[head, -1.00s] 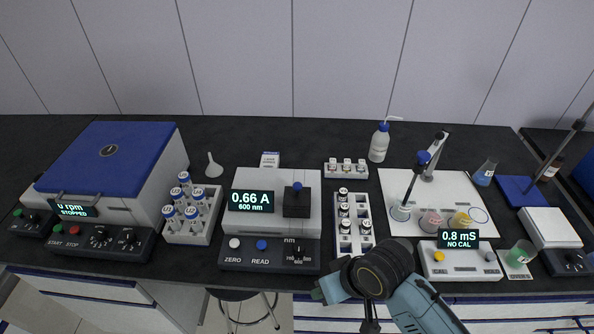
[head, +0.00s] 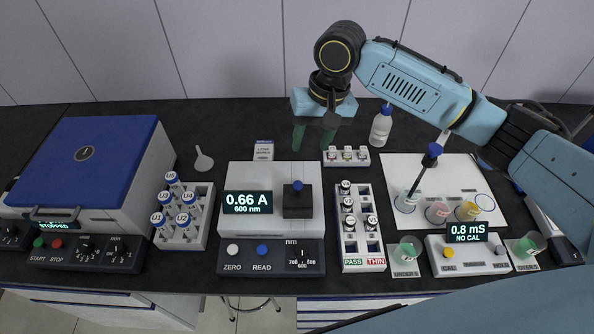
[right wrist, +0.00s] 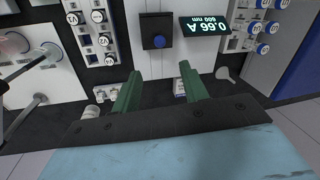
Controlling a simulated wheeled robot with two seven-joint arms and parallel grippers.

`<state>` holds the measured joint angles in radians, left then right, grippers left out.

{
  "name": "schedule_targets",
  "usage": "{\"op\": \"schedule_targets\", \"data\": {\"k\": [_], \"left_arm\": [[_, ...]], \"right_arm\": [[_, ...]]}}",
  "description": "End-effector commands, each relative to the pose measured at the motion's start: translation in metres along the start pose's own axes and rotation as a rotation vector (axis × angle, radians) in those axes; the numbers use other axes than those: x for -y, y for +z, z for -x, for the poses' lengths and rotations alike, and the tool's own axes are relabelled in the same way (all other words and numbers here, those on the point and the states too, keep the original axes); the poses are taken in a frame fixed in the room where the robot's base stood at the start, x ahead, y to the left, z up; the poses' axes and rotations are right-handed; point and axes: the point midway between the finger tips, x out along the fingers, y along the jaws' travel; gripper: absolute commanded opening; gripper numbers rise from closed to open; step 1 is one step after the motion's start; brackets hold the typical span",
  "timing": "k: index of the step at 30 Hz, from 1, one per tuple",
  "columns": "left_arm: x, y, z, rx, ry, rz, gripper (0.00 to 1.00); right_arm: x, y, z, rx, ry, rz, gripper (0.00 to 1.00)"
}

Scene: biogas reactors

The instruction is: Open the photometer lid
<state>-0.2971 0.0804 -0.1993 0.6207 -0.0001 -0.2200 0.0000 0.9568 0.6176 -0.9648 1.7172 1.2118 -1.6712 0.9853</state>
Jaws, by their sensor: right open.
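The photometer (head: 240,178) is a white box in the middle of the bench, with a display reading 0.66 A, 600 nm. Its black lid (head: 298,205) with a blue knob (head: 297,186) sits shut at the right of its top. The lid also shows in the right wrist view (right wrist: 153,26), with its blue knob (right wrist: 159,42). My right gripper (head: 314,145) is open and empty, fingers pointing down, behind the photometer. In the right wrist view its green fingers (right wrist: 160,86) stand apart, with the lid beyond the tips. My left gripper does not show.
A vial rack (head: 375,250) stands right of the photometer, and a small rack (head: 357,160) and a wash bottle (head: 381,124) stand behind it. A tube rack (head: 203,225) and a blue-lidded centrifuge (head: 85,150) are to the left. A small box (head: 263,151) stands behind the photometer.

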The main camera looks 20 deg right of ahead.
Motion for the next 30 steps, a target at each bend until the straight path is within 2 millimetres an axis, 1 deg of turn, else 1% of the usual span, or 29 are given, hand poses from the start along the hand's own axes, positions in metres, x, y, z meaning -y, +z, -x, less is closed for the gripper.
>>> {"op": "schedule_targets", "data": {"k": [2,5,15,19,24,30], "left_arm": [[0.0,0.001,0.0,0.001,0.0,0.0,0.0],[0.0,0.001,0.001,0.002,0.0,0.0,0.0],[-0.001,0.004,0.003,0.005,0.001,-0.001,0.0],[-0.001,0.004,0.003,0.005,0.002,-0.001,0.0],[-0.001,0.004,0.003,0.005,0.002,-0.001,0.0],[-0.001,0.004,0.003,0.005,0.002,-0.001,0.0]], "right_arm": [[-0.001,0.0,-0.004,0.004,0.003,-0.006,0.44],[-0.001,0.0,-0.017,0.005,0.003,-0.007,0.44],[-0.001,0.0,-0.088,0.004,0.002,-0.004,0.44],[-0.001,0.0,-0.11,0.002,0.002,-0.003,0.44],[-0.001,0.0,-0.127,0.001,0.002,-0.003,0.44],[-0.001,-0.001,-0.132,-0.001,0.001,-0.002,0.44]]}}
